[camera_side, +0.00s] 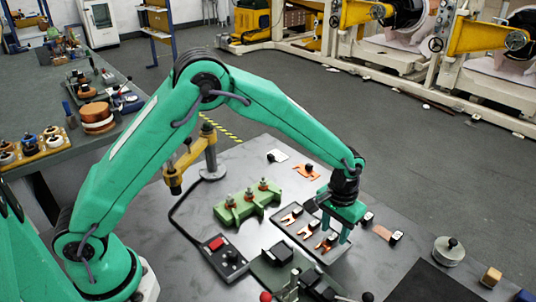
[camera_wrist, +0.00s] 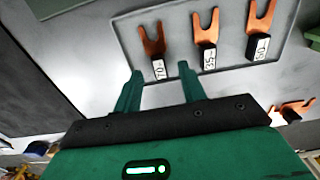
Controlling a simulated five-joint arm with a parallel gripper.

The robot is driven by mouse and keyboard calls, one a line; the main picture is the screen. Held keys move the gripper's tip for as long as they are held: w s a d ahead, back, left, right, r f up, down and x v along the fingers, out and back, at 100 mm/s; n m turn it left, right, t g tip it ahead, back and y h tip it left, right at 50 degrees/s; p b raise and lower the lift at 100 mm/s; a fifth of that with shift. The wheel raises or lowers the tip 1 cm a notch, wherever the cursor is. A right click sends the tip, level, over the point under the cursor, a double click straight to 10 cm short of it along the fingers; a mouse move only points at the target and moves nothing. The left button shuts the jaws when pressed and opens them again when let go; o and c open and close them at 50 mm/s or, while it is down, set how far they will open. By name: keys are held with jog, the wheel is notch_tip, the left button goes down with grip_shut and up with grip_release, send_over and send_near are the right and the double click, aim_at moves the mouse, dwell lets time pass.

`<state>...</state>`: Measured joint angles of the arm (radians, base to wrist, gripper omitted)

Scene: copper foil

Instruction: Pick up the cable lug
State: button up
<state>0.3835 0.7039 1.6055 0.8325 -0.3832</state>
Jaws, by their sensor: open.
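Three forked copper cable lugs lie in a row in a shallow grey tray (camera_wrist: 180,32), each with a dark sleeve and white label.
Another copper piece (camera_side: 385,234) lies right of the tray, and one (camera_side: 308,171) lies behind. A green block with red-topped posts (camera_side: 245,203) stands left of the tray. A control box (camera_side: 222,254) and dark clamp (camera_side: 277,256) sit in front. A metal weight (camera_side: 448,251) stands right.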

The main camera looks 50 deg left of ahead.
jog(key=shift+f, duration=0.75)
grip_shut()
